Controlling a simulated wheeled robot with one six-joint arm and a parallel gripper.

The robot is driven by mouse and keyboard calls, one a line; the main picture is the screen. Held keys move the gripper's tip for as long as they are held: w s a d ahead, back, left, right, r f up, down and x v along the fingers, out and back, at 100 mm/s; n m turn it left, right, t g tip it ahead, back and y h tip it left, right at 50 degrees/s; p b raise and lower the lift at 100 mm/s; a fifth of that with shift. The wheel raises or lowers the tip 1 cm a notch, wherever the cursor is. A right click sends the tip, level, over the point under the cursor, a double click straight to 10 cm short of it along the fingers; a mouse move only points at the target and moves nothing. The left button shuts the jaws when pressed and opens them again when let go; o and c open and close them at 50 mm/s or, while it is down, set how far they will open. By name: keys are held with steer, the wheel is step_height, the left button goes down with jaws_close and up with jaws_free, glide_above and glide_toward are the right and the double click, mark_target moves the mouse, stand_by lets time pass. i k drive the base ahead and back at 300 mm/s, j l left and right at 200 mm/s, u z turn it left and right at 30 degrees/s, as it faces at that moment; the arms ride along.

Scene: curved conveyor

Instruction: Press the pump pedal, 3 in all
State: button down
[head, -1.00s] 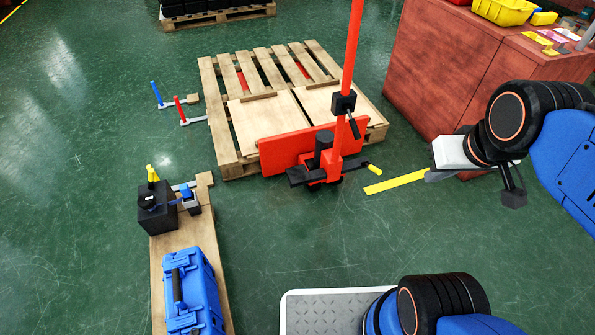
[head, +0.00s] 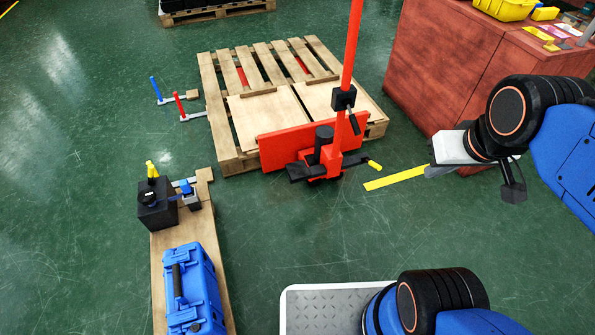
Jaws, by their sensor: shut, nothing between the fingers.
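The red pallet jack (head: 322,160) stands upright at the near edge of the wooden pallet (head: 226,160). A flat black pedal-like part (head: 299,171) sticks out to the left low on its base. A short lever with a yellow tip (head: 374,164) sticks out to the right; I cannot tell for sure which of the two is the pump pedal. My gripper (head: 434,172) is shut and empty, to the right of the jack and apart from it, above the far end of a yellow floor strip. Its fingertips look small and dark.
A reddish-brown cabinet (head: 440,70) stands behind my gripper, with a yellow bin (head: 505,8) on top. A blue case (head: 196,280) and a black box (head: 157,205) rest on a board at left. Green floor is clear between board and jack.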

mark_target(299, 170)
steer(key=i+l+u, duration=0.15)
steer(key=l+u, duration=0.3)
steer(key=l, duration=0.4)
steer(key=l+u, duration=0.4)
steer(key=l, duration=0.5)
steer(key=i+l, duration=0.8)
steer(key=i, duration=0.1)
